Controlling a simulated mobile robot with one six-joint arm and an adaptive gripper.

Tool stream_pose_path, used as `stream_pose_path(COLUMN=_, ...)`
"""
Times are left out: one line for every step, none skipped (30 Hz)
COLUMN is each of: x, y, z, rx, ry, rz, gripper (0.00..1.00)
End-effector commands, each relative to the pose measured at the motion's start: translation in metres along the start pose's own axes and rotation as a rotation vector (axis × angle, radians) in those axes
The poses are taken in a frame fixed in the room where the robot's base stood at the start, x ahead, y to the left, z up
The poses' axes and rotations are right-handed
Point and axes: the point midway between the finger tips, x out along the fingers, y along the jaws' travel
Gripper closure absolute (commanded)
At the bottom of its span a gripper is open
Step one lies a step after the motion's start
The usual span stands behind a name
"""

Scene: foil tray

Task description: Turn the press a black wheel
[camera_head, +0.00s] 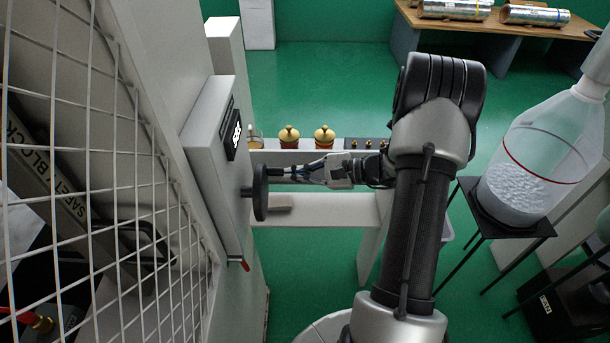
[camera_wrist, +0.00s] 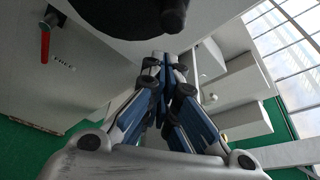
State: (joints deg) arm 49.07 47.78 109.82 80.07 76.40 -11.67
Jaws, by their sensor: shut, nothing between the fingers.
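The black wheel (camera_head: 260,192) is mounted on the side of a grey box (camera_head: 213,165) on the press and shows nearly edge-on in the head view. In the wrist view the black wheel (camera_wrist: 115,12) is cut off by the top edge, with a dark knob (camera_wrist: 174,14) on it. My gripper (camera_head: 273,171) points left at the wheel's upper part, with its fingertips close to it. In the wrist view my gripper (camera_wrist: 164,60) is shut with nothing between its fingers, its tips just below the knob. I cannot tell whether they touch it.
A small red-handled lever (camera_head: 244,265) hangs below the wheel. A white wire guard (camera_head: 95,170) stands at left. A white bench with brass-coloured domed parts (camera_head: 289,137) lies behind my gripper. A clear bottle-like container (camera_head: 535,150) stands at right. Green floor (camera_head: 310,80) is open beyond.

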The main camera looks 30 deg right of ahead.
Motion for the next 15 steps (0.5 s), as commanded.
stream_pose_path(x=-0.0023, y=-0.0003, z=0.0058, rx=0.000, ry=0.001, rz=0.000, gripper=1.00)
stream_pose_path(x=-0.0031, y=0.0002, z=0.0082, rx=0.001, ry=0.000, rz=0.001, gripper=1.00)
stream_pose_path(x=-0.0039, y=0.0003, z=0.0108, rx=0.001, ry=0.000, rz=0.001, gripper=1.00)
stream_pose_path(x=-0.0045, y=0.0003, z=0.0124, rx=0.000, ry=0.000, rz=0.001, gripper=1.00)
stream_pose_path(x=-0.0049, y=0.0003, z=0.0135, rx=0.000, ry=0.000, rz=0.001, gripper=1.00)
stream_pose_path(x=-0.0053, y=0.0005, z=0.0146, rx=0.001, ry=0.000, rz=0.002, gripper=1.00)
stream_pose_path(x=-0.0054, y=0.0007, z=0.0150, rx=0.001, ry=0.000, rz=0.002, gripper=1.00)
stream_pose_path(x=-0.0055, y=0.0008, z=0.0153, rx=0.001, ry=0.000, rz=0.002, gripper=1.00)
stream_pose_path(x=-0.0056, y=0.0009, z=0.0155, rx=0.001, ry=0.000, rz=0.002, gripper=1.00)
stream_pose_path(x=-0.0056, y=0.0009, z=0.0155, rx=0.001, ry=0.000, rz=0.002, gripper=1.00)
stream_pose_path(x=-0.0056, y=0.0010, z=0.0154, rx=0.001, ry=0.000, rz=0.002, gripper=1.00)
stream_pose_path(x=-0.0056, y=0.0009, z=0.0154, rx=0.001, ry=0.000, rz=0.002, gripper=1.00)
stream_pose_path(x=-0.0056, y=0.0009, z=0.0153, rx=0.001, ry=0.000, rz=0.002, gripper=1.00)
stream_pose_path(x=-0.0056, y=0.0009, z=0.0153, rx=0.001, ry=0.000, rz=0.002, gripper=1.00)
stream_pose_path(x=-0.0056, y=0.0009, z=0.0153, rx=0.001, ry=0.000, rz=0.002, gripper=1.00)
